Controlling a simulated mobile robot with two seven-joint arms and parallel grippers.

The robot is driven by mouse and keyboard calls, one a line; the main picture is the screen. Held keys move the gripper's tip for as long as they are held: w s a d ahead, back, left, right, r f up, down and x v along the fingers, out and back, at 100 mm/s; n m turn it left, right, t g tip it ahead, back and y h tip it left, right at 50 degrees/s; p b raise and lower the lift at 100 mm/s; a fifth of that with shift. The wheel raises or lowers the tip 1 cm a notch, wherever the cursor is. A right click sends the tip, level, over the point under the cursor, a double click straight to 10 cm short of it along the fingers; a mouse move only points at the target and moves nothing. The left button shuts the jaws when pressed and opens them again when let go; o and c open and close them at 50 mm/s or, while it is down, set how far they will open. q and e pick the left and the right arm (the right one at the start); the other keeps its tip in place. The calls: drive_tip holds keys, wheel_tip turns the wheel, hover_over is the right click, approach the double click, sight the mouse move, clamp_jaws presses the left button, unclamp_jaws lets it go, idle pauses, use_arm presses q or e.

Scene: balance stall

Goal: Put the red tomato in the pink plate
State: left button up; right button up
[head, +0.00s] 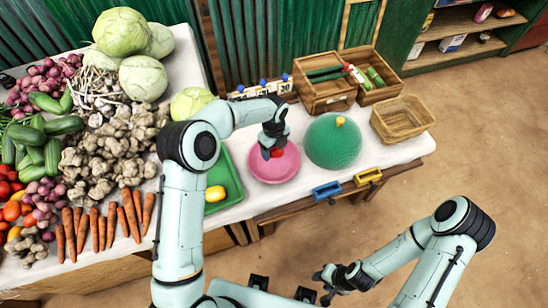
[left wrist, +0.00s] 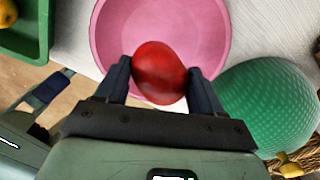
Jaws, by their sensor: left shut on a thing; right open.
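The pink plate (head: 268,170) is on the white table, left of a green dome-shaped thing. In the left wrist view the pink plate (left wrist: 170,22) lies beyond the fingertips, its inside bare. The red tomato (left wrist: 160,72) is between the fingers of my left gripper (left wrist: 161,80), which is shut on it. In the head view my left gripper (head: 272,148) is over the plate with the tomato (head: 276,153) just visible below it. I cannot tell whether the tomato touches the plate. My right gripper (head: 325,285) is open and empty, in front of the table.
A green tray (head: 232,187) with a yellow item (head: 215,194) is left of the plate. The green dome (head: 333,142) and a wicker basket (head: 402,119) are to the right. Wooden crates (head: 325,95) stand behind. Vegetables cover the table's left side.

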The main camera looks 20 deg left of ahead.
sight(274, 163)
use_arm(q)
drive_tip(key=shift+f, duration=3)
drive_tip(key=shift+f, duration=0.2)
drive_tip(key=o, duration=1.1)
wheel_tip(274, 163, up, 12)
drive_tip(key=shift+r, duration=0.25)
drive_tip(key=shift+f, duration=0.1)
